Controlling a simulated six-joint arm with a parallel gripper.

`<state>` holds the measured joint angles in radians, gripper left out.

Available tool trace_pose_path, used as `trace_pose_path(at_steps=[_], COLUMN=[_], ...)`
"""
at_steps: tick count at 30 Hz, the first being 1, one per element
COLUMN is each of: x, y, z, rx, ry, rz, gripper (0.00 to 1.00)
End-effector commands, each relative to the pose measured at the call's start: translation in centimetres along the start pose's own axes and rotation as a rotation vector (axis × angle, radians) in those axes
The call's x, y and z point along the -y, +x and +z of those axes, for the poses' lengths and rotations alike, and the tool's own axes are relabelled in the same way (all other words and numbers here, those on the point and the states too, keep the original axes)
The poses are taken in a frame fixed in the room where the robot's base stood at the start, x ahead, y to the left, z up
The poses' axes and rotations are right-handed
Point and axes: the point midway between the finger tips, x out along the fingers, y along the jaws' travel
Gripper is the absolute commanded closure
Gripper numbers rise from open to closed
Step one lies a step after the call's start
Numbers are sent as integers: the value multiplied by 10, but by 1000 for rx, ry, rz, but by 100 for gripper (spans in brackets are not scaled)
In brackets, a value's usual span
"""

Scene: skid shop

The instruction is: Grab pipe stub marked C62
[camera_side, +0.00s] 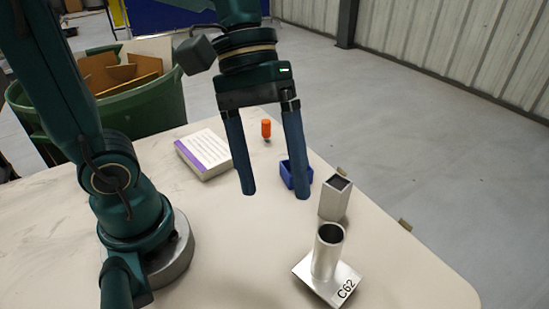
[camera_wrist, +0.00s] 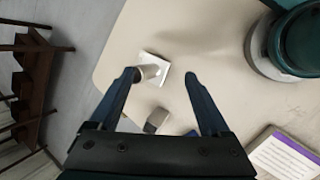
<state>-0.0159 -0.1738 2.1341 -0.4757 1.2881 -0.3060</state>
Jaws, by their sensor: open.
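The pipe stub marked C62 (camera_side: 326,254) is a silver round tube standing upright on a square plate, near the table's right front in the side view. The label C62 is on the plate's near right corner. In the wrist view the stub (camera_wrist: 150,71) lies beyond the fingertips, close to the left finger, which hides part of it. My gripper (camera_side: 276,194) is open and empty, held above the table, behind and to the left of the stub in the side view. Its two blue fingers also show in the wrist view (camera_wrist: 160,76), spread wide apart.
A square silver tube (camera_side: 334,199) stands just behind the stub. A small blue bin (camera_side: 287,175) is partly behind my right finger. An orange-capped item (camera_side: 266,129) and a white-purple box (camera_side: 204,153) sit farther back. The table's (camera_side: 235,262) front middle is clear.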

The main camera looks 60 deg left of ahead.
Motion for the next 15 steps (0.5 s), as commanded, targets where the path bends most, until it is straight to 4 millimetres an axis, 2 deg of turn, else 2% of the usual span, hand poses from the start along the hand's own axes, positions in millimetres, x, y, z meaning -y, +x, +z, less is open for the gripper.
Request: trace_pose_path(at_steps=[9,15], x=[-41,-52], y=[25,51], z=[-20,-41], rx=[423,639], ry=[-311,-480], rz=[62,79], gripper=[19,19])
